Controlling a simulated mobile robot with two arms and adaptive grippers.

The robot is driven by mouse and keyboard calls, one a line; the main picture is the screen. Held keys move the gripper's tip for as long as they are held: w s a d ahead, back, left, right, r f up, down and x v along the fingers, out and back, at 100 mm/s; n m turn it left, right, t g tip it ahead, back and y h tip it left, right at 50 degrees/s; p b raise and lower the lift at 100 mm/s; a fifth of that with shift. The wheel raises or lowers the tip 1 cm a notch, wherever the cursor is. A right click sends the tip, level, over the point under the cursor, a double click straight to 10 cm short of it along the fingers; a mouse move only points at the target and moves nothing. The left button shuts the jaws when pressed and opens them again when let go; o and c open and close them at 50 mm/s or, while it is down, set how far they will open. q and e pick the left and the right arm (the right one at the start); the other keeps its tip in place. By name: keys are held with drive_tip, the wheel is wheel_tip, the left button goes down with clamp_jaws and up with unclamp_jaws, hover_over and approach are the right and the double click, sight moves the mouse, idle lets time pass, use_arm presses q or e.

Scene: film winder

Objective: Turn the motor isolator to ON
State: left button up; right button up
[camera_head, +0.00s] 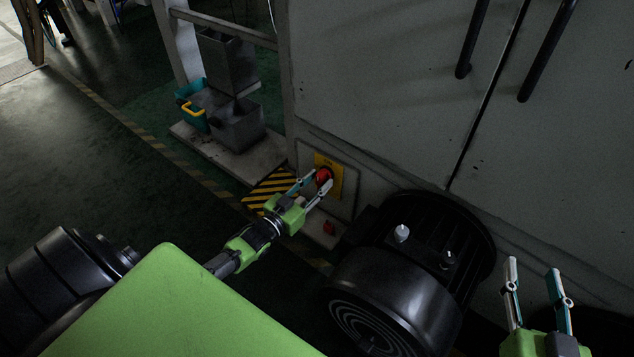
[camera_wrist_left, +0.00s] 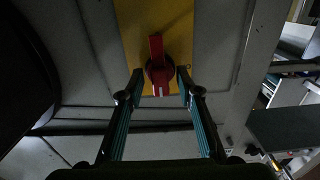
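The motor isolator is a red rotary knob (camera_head: 324,174) on a yellow plate (camera_head: 336,184), mounted low on the grey cabinet. In the left wrist view the red knob (camera_wrist_left: 158,62) has its bar upright in the picture, with white marks at its lower end. My left gripper (camera_head: 316,183) is at the knob with its fingers apart. In the left wrist view its fingertips (camera_wrist_left: 160,88) stand on either side of the knob's lower part, with gaps visible; I see no clear contact. My right gripper (camera_head: 533,268) is open and empty at the lower right, away from the isolator.
A large black motor (camera_head: 400,275) stands just right of my left gripper, close to the cabinet (camera_head: 390,80). A small red object (camera_head: 329,228) lies below the isolator. Grey bins (camera_head: 238,125) and a teal box (camera_head: 192,112) sit behind left. Open floor lies left.

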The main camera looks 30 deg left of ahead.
use_arm(q)
drive_tip(key=shift+s, duration=0.1)
drive_tip(key=s+a, duration=0.1)
drive_tip(key=s, duration=1)
drive_tip(key=shift+s, duration=0.4)
idle(0.3)
